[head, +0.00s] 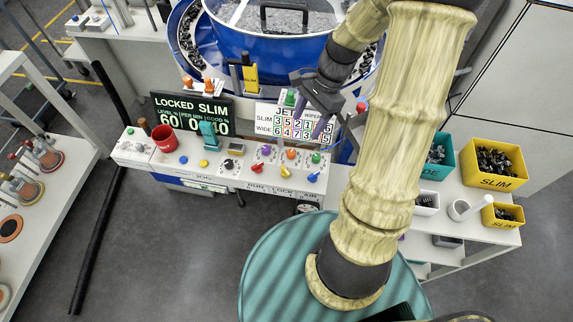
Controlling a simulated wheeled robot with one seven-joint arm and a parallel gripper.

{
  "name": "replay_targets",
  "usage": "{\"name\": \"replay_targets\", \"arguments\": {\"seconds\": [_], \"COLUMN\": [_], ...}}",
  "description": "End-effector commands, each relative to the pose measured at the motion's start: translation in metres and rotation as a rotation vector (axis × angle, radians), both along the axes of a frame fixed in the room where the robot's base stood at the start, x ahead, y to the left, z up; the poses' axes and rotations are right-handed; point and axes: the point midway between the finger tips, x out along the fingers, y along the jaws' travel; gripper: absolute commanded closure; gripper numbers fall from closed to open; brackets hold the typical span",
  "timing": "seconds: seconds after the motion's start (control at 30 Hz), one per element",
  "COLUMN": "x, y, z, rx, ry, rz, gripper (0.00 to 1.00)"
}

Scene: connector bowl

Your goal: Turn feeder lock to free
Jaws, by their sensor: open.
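The control panel (216,178) is a white sloped box on the bench in the head view. Its front edge carries labels that seem to read JOG, RUN, LOCK and AIR. Above the LOCK label is a small yellow lever knob (285,177), between a red knob (257,169) and a blue knob (313,176). Its exact pointing is too small to tell. A dark display (193,115) behind reads "LOCKED SLIM". My gripper (308,118) is open and empty, above and behind the right part of the panel, in front of the number board (283,121), apart from the yellow knob.
Purple (266,150), orange (291,155) and green (316,158) knobs stand just behind the lower row. A red mug (165,138) sits at the panel's left. The blue bowl feeder (272,50) is behind. Yellow and teal bins of connectors (490,182) stand at right.

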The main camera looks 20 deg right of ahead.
Motion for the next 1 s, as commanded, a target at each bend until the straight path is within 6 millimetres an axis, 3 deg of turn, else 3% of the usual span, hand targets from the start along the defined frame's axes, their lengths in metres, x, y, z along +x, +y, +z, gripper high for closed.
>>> {"name": "replay_targets", "arguments": {"seconds": [0.27, 1.0], "x": [-0.003, -0.015], "y": [0.009, 0.053], "z": [-0.021, -0.13], "rx": [0.002, 0.002], "ry": [0.003, 0.004], "rz": [0.004, 0.003], "gripper": [0.4, 0.4]}}
